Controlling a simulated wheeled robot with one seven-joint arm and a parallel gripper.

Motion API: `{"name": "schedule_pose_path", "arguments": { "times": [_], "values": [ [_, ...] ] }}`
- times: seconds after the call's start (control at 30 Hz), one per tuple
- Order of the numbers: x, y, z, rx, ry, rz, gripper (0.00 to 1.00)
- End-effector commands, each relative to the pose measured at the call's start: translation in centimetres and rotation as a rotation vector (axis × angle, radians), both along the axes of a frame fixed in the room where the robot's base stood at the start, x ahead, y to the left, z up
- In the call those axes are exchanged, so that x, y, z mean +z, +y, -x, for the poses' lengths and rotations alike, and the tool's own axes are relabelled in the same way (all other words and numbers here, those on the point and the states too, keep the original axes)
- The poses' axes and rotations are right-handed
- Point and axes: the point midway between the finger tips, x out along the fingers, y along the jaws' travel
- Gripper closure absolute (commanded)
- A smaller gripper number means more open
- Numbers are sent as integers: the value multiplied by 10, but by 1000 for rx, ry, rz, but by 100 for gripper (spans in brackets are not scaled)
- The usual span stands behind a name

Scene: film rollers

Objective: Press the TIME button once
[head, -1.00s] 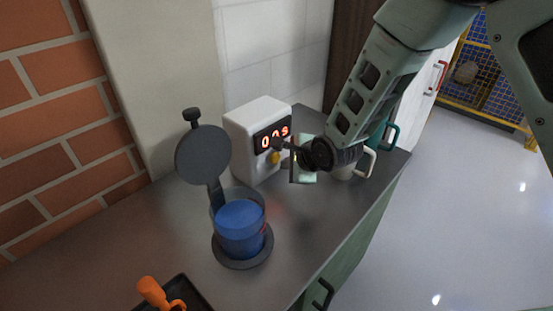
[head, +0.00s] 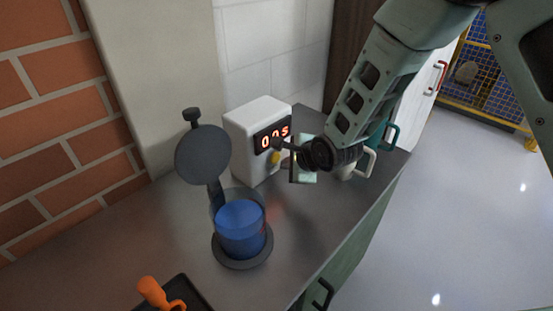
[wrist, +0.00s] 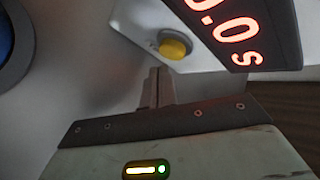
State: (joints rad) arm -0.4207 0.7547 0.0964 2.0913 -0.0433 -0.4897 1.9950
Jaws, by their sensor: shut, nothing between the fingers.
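A white timer box (head: 250,119) stands on the counter with a black panel and a red lit display (head: 274,137). In the wrist view the display (wrist: 232,22) reads 0.0 s. A yellow round button (head: 275,158) sits below the display; it also shows in the wrist view (wrist: 174,46). No label on it is readable. My gripper (head: 279,144) is shut and empty, in front of the box's face. In the wrist view the closed fingertips (wrist: 158,72) point toward the face, just below the yellow button, and appear apart from it.
A glass vessel of blue liquid (head: 240,230) stands left of the box, with a dark round lid (head: 203,154) raised above it. A pale mug (head: 366,165) and a teal one (head: 390,135) are beyond my gripper. An orange-handled item (head: 152,291) lies at the front.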

Motion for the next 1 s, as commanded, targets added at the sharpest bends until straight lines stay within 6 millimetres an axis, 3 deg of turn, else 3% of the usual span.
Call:
{"name": "schedule_pose_path", "arguments": {
  "times": [1.0],
  "values": [
    [0, 9, -9, 0, 0, 0, 100]
  ]
}}
